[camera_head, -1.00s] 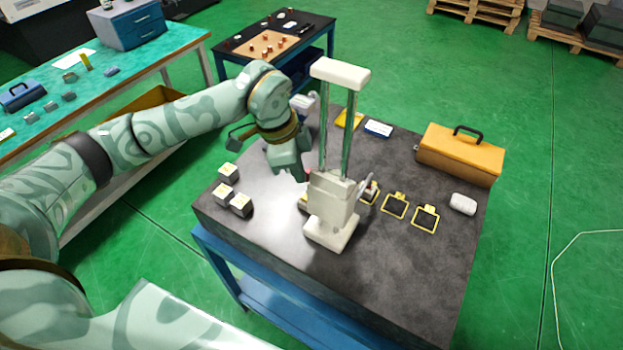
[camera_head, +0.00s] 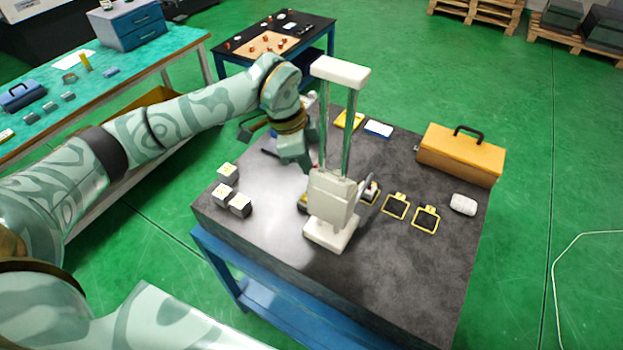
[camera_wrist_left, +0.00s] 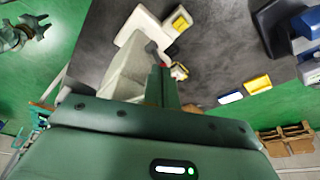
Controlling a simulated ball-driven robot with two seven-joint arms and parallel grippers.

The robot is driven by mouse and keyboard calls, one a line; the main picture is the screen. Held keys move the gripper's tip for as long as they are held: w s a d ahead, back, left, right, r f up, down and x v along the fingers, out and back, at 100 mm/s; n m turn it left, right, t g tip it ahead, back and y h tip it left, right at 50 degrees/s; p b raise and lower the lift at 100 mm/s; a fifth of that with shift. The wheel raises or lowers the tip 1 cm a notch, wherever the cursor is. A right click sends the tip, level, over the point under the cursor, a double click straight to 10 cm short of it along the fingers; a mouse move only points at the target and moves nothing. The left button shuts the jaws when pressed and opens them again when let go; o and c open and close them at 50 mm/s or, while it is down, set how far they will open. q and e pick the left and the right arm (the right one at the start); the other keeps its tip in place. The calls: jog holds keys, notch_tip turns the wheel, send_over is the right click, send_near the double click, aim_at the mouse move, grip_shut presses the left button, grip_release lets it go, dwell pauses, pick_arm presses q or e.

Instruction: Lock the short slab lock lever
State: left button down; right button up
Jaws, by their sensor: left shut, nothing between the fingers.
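The cream slab fixture (camera_head: 331,205) stands on the dark table, with two upright columns and a top bar. My left gripper (camera_head: 307,168) is shut and empty, at the upper left of the fixture's block. A small red tip shows beside the fingers, partly hidden by them. In the left wrist view, the shut left gripper (camera_wrist_left: 160,86) lies beside the cream block, and a grey lever (camera_wrist_left: 152,48) with a red part is just past the fingertips. I cannot tell whether they touch. Another grey lever-like part (camera_head: 364,186) is at the block's right side. My right gripper is not in view.
Yellow-framed dark pads (camera_head: 395,206) lie right of the fixture. White cubes (camera_head: 225,193) stand at the table's left. A yellow toolbox (camera_head: 460,153) and a white rounded object (camera_head: 463,204) are at the right. The table's front right is clear.

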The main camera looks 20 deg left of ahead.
pick_arm(q)
jog(key=shift+w+f, duration=0.1)
jog(key=shift+w+d+f+b, duration=0.1)
jog(key=shift+w+f+b, duration=0.15)
jog(key=shift+w, duration=0.2)
jog(key=shift+w+d+f+b, duration=0.15)
jog(key=shift+w+b, duration=0.1)
jog(key=shift+w, duration=0.2)
jog(key=shift+a, duration=0.1)
jog(key=shift+f, duration=0.1)
jog(key=r+p, duration=0.4)
jog(key=r, duration=0.1)
jog(key=shift+w+r+p, duration=0.2)
jog(key=shift+w+p, duration=0.15)
jog(key=shift+w, duration=0.05)
dwell(0.4)
dwell(0.4)
